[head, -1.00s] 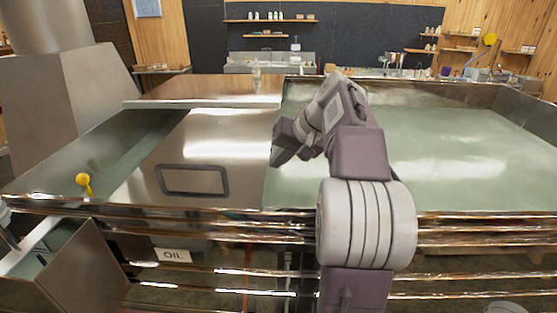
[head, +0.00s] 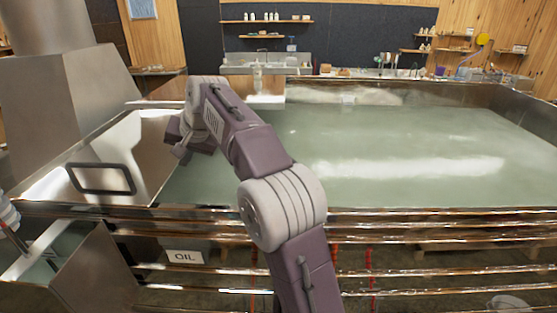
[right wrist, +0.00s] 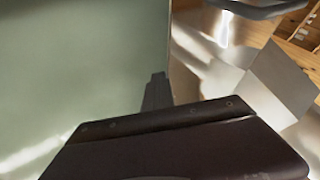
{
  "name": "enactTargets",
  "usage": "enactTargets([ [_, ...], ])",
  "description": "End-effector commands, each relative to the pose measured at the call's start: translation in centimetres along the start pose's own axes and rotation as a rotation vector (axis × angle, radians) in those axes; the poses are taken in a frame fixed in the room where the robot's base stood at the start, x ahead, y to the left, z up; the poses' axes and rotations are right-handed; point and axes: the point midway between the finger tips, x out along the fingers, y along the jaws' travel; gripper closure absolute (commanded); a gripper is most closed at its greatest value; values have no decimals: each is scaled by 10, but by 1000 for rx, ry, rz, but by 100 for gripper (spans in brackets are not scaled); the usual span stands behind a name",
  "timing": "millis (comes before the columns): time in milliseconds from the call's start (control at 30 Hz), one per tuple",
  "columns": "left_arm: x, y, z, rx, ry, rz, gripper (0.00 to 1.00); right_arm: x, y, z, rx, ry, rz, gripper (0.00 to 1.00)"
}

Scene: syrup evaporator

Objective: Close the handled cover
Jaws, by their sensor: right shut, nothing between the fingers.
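The handled cover (head: 122,150) is a shiny flat metal sheet with a dark rectangular handle (head: 100,179). It lies over the left end of the long pan (head: 360,207), by the grey metal hood. My right gripper (head: 180,152) is shut and empty at the cover's right edge, low over the pan; touching or just apart, I cannot tell. In the right wrist view its dark fingers (right wrist: 157,92) point along the boundary between green liquid and shiny cover. The handle (right wrist: 262,9) shows there at top right. My left gripper is not in view.
Pale green liquid (head: 340,140) lies open across the pan's middle and right. The grey hood (head: 70,90) stands at the left. A metal box (head: 95,270) with a slanted panel hangs at front left, beside an OIL sign (head: 184,257). Another flat panel (head: 262,102) lies behind.

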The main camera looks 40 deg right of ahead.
Motion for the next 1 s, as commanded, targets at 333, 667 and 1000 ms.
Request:
enactTargets([
  [333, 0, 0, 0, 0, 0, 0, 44, 25, -44, 0, -2, -1, -1, 100],
  [667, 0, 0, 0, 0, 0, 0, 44, 31, -57, 0, 0, -1, 0, 100],
  [1000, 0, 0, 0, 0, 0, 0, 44, 31, -58, 1, 0, -3, -2, 100],
])
